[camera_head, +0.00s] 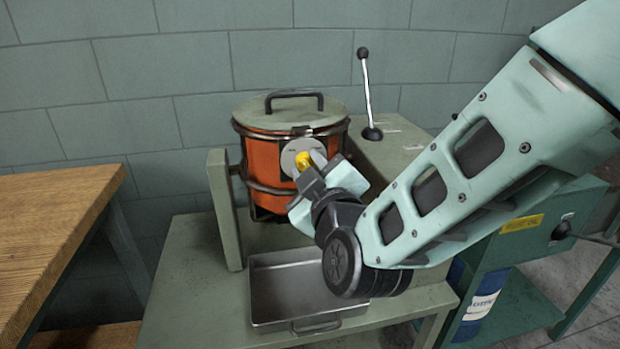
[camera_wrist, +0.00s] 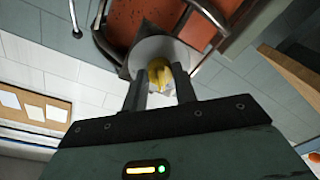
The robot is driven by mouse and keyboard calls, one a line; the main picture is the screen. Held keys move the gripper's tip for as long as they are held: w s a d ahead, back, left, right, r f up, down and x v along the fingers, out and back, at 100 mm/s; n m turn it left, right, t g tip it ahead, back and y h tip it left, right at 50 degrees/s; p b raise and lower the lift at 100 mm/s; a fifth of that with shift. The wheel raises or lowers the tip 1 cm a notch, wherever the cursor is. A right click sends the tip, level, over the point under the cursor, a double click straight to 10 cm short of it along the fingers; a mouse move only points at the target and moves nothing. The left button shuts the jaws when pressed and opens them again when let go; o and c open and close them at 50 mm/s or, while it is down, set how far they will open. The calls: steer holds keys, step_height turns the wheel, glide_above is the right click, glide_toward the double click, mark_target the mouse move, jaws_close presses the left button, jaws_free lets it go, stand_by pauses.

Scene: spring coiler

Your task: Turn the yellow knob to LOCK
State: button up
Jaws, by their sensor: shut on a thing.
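The yellow knob (camera_head: 303,160) sits on a round grey plate (camera_head: 290,158) on the front of an orange drum (camera_head: 258,158). My gripper (camera_head: 311,165) reaches the drum from the lower right and is shut on the knob. In the wrist view, the yellow knob (camera_wrist: 160,75) shows between the two fingers of my gripper (camera_wrist: 160,88), in front of the grey plate (camera_wrist: 163,48). I cannot read any LOCK mark on the plate. My fingers hide part of the knob.
The drum has a grey lid (camera_head: 255,110) with a black handle. A lever (camera_head: 366,95) stands on the green housing at the right. A metal tray (camera_head: 280,312) lies below the drum. A wooden table (camera_head: 45,225) is at the left.

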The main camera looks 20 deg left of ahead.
steer(key=shift+s+a+f+m+t+h+b, duration=0.15)
steer(key=shift+m+t+b, duration=0.2)
steer(key=shift+m+b, duration=3.35)
steer(key=shift+w+d+r+m+t+h+b, duration=0.15)
steer(key=shift+m+t+b, duration=0.2)
steer(key=shift+m+b, duration=3.35)
steer(key=shift+s+a+m+p, duration=0.1)
steer(key=shift+m+p, duration=0.45)
steer(key=shift+m, duration=0.25)
steer(key=o, duration=1)
steer(key=v, duration=1.7)
steer(key=shift+s+f+p, duration=0.15)
steer(key=shift+p, duration=0.25)
